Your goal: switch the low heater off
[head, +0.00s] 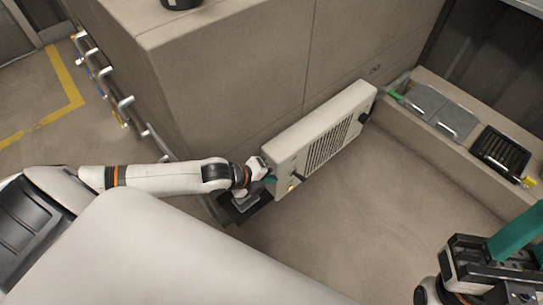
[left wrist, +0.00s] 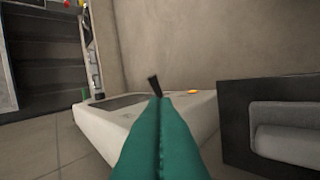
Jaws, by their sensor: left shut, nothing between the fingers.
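The low heater (head: 322,136) is a cream box with a dark slatted grille, standing low along the beige wall. An orange light glows on its near end. In the left wrist view, the heater (left wrist: 203,112) shows the orange lamp (left wrist: 193,92) and a small dark lever (left wrist: 154,86) that leans slightly left. My left gripper (head: 270,178) is at the heater's near end, its teal fingers (left wrist: 160,100) shut and empty. The fingertips line up with the lever's base; I cannot tell whether they touch. My right gripper (head: 515,234) is far off at lower right; its opening is unclear.
A beige block wall (head: 230,70) rises directly behind the heater. A low ledge (head: 450,130) with grey covers and a black grate (head: 500,151) runs along the right. Several metal handles line the wall's left side. The floor (head: 365,205) before the heater is clear.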

